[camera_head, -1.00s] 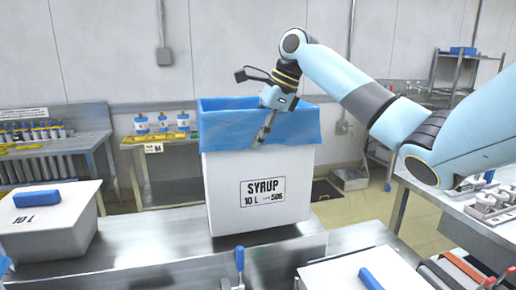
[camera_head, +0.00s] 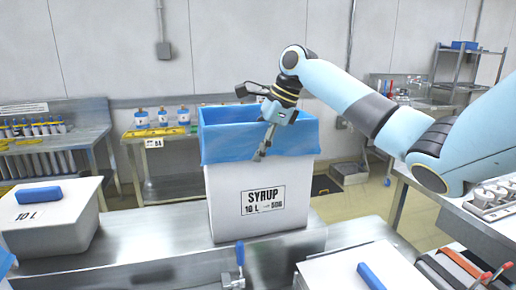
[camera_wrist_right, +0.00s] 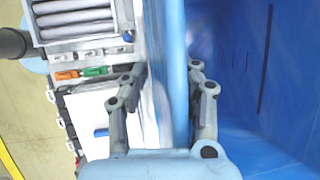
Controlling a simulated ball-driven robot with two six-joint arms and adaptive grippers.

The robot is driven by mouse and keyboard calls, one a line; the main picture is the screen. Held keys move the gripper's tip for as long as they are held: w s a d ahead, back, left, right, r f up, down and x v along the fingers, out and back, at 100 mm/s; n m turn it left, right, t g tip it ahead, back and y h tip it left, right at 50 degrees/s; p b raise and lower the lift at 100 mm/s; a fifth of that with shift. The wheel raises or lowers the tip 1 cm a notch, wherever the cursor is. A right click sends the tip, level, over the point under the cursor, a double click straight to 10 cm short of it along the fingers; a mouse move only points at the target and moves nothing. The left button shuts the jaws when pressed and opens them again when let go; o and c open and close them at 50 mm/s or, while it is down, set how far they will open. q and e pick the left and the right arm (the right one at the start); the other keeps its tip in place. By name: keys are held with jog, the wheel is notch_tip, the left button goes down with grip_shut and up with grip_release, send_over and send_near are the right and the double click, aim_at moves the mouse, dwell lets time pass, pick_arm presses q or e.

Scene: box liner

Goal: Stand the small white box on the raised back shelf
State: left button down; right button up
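A large white box (camera_head: 245,215) labelled SYRUP, 10 L, stands upright on the steel bench. A blue liner (camera_head: 225,140) lines it and folds over its rim. My right gripper (camera_head: 262,150) reaches down over its near rim. In the right wrist view, the gripper's fingers (camera_wrist_right: 166,75) lie on both sides of the blue-covered rim (camera_wrist_right: 178,110), one outside and one inside, close against it. The liner's inside (camera_wrist_right: 260,90) shows no contents there. My left gripper is out of view. I cannot pick out a small white box.
A back table (camera_head: 160,180) holds several white and blue bottles (camera_head: 141,119). A white tub (camera_head: 50,220) with a blue handle stands left. A white lid (camera_head: 330,272) is at front right. Bare bench (camera_head: 150,230) lies left of the box.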

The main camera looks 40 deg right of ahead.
jog(key=b+v, duration=0.1)
jog(key=v, duration=1.1)
jog(key=shift+b, duration=0.3)
